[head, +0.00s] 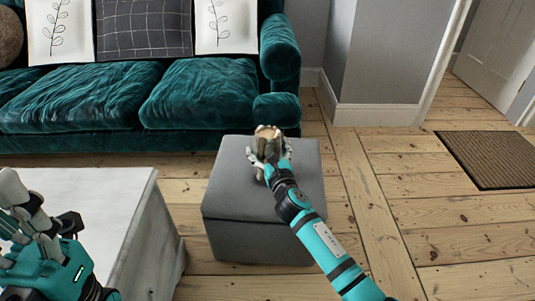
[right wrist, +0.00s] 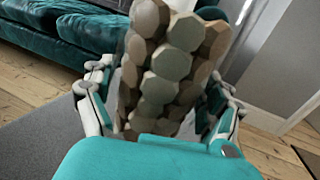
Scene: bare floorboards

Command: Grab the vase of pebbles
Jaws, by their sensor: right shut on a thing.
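The vase of pebbles (right wrist: 165,70) fills the middle of the right wrist view, a column of grey-green, tan and brown rounded facets. In the head view only its tan upper part (head: 268,132) shows above my right gripper (head: 268,160). My right gripper is shut on the vase, with fingers on both sides of it in the right wrist view (right wrist: 160,110). The vase is over the grey ottoman (head: 230,195); I cannot tell if its base touches the top. My left gripper (head: 30,225) is at the lower left, over the white table; its fingertips are not clear.
A teal velvet sofa (head: 205,95) with cushions stands behind the ottoman. A pale table (head: 125,190) is at the left front. A brown doormat (head: 490,158) lies at the right by a white door (head: 505,45). Bare floorboards (head: 400,200) are clear to the right.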

